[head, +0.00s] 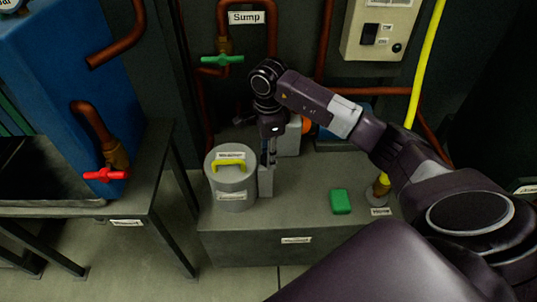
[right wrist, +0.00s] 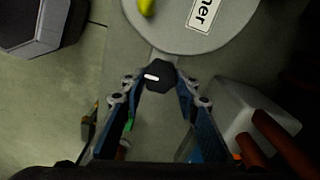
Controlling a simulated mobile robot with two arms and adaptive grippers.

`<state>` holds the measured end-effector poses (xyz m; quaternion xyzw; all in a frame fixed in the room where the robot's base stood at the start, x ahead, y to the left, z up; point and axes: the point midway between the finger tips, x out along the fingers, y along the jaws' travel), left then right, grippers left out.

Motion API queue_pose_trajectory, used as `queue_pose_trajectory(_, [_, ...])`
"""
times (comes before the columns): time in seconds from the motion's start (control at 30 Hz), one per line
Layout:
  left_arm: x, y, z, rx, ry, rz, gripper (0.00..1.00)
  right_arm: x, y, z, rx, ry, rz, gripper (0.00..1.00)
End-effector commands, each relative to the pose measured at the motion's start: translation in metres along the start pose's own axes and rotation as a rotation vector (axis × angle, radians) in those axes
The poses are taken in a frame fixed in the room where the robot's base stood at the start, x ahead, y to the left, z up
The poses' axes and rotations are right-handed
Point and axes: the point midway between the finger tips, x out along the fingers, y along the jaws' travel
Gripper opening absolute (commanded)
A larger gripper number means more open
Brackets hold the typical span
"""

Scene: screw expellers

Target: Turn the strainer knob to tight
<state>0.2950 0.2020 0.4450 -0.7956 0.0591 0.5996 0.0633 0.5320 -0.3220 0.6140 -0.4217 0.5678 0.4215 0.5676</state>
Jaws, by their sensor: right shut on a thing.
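The strainer is a grey drum (head: 233,190) with a yellow handle on its lid, standing on the grey bench; part of its lid (right wrist: 215,35) shows at the top of the right wrist view. The strainer knob (right wrist: 160,75) is a black faceted knob with a white mark, beside the drum. My right gripper (head: 268,162) points down at the drum's right side. In the right wrist view my right gripper (right wrist: 158,82) has its fingers on both sides of the knob and is shut on it. The fingers hide the knob in the head view. My left gripper is out of view.
A green block (head: 340,201) lies on the bench (head: 300,225) to the right. Copper pipes and a green valve handle (head: 222,59) are on the wall behind. A blue tank (head: 75,90) with a red valve handle (head: 106,174) stands left. A yellow hose (head: 425,60) hangs at right.

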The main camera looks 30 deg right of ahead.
Motion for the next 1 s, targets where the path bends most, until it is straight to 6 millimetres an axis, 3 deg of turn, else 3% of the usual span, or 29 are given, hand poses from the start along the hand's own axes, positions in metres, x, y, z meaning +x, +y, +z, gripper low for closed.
queue_pose_trajectory(0.17, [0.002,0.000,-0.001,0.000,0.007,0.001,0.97,-0.001,0.000,0.000,0.041,0.000,0.000,0.05])
queue_pose_trajectory(0.57, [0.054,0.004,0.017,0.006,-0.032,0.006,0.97,-0.003,0.001,0.000,0.332,0.000,0.000,0.05])
queue_pose_trajectory(1.0, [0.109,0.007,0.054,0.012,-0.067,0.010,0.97,-0.003,0.002,0.001,0.738,0.001,0.000,0.05])
